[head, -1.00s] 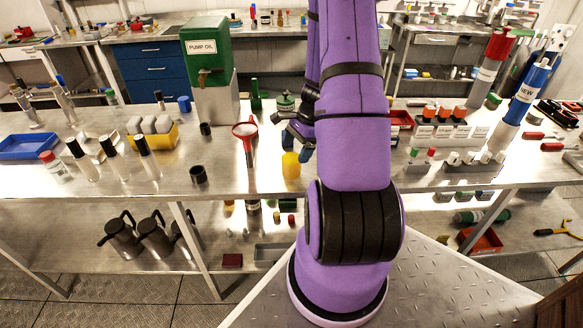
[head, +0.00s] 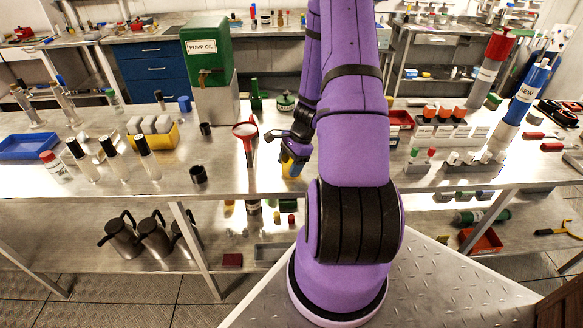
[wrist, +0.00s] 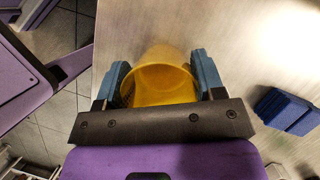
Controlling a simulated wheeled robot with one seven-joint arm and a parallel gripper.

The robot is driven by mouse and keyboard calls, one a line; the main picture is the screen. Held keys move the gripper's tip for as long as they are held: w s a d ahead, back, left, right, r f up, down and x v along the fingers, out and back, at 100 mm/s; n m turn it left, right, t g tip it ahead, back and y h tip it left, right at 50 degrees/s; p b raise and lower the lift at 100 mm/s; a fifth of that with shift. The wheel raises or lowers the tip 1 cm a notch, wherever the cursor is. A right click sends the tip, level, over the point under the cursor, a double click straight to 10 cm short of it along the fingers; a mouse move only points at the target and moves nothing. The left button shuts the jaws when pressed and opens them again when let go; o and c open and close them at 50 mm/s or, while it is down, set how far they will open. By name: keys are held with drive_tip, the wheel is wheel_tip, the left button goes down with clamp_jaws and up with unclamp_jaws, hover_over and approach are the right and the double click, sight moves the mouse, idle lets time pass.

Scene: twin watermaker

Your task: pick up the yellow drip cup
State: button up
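The yellow drip cup (wrist: 162,88) stands on the metal bench. In the wrist view it is between the two blue fingers of my gripper (wrist: 161,85), with its open rim facing the camera. The fingers are spread, one on each side of the cup, close to its walls; firm contact does not show. In the head view my gripper (head: 294,163) is down at the cup near the bench's front edge and hides most of it. Only a little yellow shows there.
A red-rimmed funnel (head: 245,131) stands just left of my gripper. A black cup (head: 198,174) is further left, and a yellow bin (head: 153,137) with grey blocks beyond it. A green-lidded jar (head: 286,101) is behind. A dark blue block (wrist: 286,110) shows in the wrist view.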

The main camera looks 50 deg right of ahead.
drive_tip(key=c, duration=0.3)
drive_tip(key=shift+r, duration=0.1)
